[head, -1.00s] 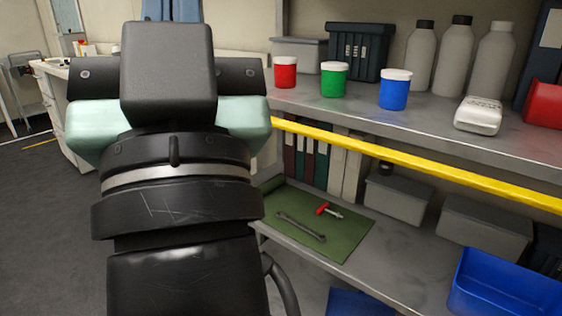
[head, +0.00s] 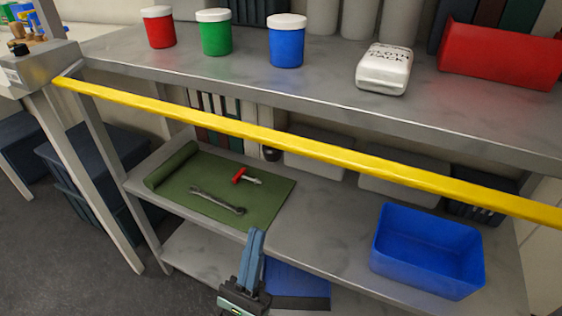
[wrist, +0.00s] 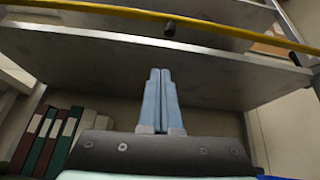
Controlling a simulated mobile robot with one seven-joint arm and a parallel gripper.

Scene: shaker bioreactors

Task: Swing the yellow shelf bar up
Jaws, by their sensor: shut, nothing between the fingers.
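The yellow shelf bar (head: 300,145) runs across the front of the shelf unit, just below the upper shelf's edge, from the left post to the right side of the head view. In the wrist view the yellow bar (wrist: 130,13) crosses the top of the picture, with a dark knob (wrist: 170,27) under it. My gripper (head: 257,236) is low in front of the lower shelf, below the bar and apart from it. Its blue fingers (wrist: 160,72) are together and empty, pointing up towards the underside of the upper shelf in the wrist view.
The upper shelf (head: 330,95) holds red, green and blue jars, a white pack (head: 384,68) and a red bin (head: 498,57). The lower shelf holds a green mat (head: 262,205) with a wrench and red-handled tool, and a blue bin (head: 428,250). Binders (wrist: 45,138) stand behind.

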